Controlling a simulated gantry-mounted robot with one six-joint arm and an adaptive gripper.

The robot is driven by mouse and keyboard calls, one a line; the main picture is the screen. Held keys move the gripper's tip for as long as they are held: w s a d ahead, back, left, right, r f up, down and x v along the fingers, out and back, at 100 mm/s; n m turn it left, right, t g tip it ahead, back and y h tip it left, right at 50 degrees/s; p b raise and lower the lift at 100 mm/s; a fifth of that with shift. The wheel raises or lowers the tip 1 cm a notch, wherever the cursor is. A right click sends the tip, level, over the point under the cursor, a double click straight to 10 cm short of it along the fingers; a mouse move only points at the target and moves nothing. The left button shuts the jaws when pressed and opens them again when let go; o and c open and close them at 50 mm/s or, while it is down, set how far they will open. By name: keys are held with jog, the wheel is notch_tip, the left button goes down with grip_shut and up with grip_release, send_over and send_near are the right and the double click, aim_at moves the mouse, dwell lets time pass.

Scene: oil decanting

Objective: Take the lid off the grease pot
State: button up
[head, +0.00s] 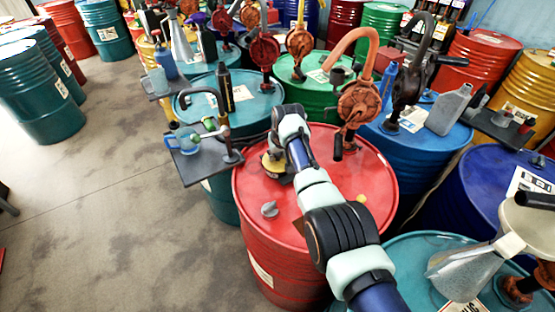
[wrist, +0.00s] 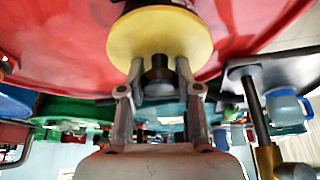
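The grease pot's yellow lid (wrist: 160,30) faces my wrist camera, with a dark knob (wrist: 158,82) at its middle. A small part of the dark pot (wrist: 150,5) shows beyond the lid at the top edge of the wrist view. My gripper (wrist: 160,72) has one finger on each side of the knob, with narrow gaps that look empty. The fingertips are close to the lid; I cannot tell whether they touch it. In the head view the yellow lid (head: 269,163) shows on the red drum, partly hidden by my arm and gripper.
The red drum (head: 350,170) also carries a grey cap (head: 269,209), a yellow cap (head: 361,199) and an orange-brown hand pump (head: 358,103). A dark side tray (head: 205,170) with a blue-green jug (head: 184,141) stands left. Other drums crowd the back and right; floor is clear at left.

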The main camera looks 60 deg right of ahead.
grip_shut()
notch_tip(320, 180, up, 20)
jog(key=p, duration=0.5)
jog(key=shift+s, duration=0.15)
